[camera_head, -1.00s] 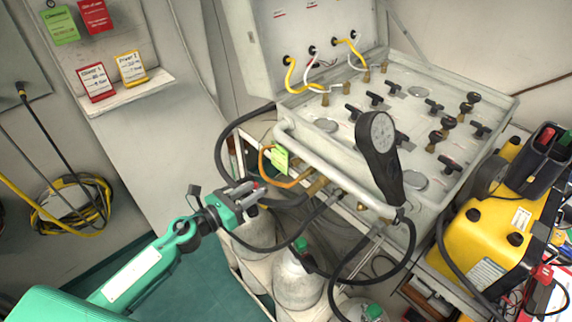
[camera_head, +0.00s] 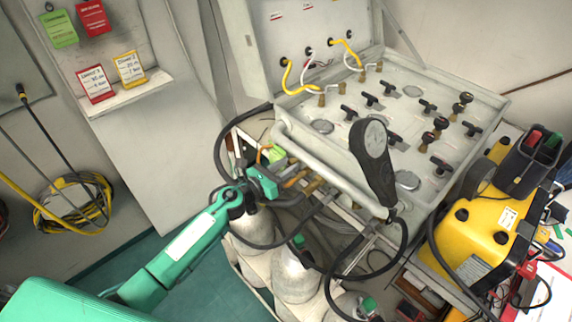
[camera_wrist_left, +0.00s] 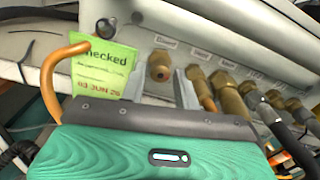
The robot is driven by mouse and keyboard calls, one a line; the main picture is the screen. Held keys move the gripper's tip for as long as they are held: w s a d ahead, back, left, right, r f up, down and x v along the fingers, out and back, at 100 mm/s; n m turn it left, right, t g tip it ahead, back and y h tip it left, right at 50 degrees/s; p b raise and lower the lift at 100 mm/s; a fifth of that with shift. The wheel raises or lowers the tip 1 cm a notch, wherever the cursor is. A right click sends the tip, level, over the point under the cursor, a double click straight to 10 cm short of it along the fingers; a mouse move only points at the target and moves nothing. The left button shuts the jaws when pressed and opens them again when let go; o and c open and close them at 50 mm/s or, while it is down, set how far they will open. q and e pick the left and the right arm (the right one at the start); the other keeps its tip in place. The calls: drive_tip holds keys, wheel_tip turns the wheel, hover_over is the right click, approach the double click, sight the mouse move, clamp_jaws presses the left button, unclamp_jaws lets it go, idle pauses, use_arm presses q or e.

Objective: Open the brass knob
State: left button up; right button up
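A brass knob (camera_wrist_left: 158,66) sticks out of the panel's front face in the left wrist view, with a small label above it. My left gripper (camera_wrist_left: 158,84) is in front of it; its two grey fingers stand apart, one on each side of the knob's line, and nothing is seen held. Whether a finger touches the knob I cannot tell. In the head view my left gripper (camera_head: 278,174) is at the front left edge of the air panel (camera_head: 325,150), and the knob is hidden there. My right gripper is in neither view.
Several brass hose fittings (camera_wrist_left: 228,92) stand right of the knob. A green tag (camera_wrist_left: 104,70) and an orange hose (camera_wrist_left: 50,85) hang close on the left. Gas cylinders (camera_head: 294,275) stand below.

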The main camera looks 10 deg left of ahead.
use_arm(q)
drive_tip(key=shift+w+d, duration=0.1)
drive_tip(key=shift+w, duration=0.05)
drive_tip(key=shift+c, duration=0.4)
clamp_jaws()
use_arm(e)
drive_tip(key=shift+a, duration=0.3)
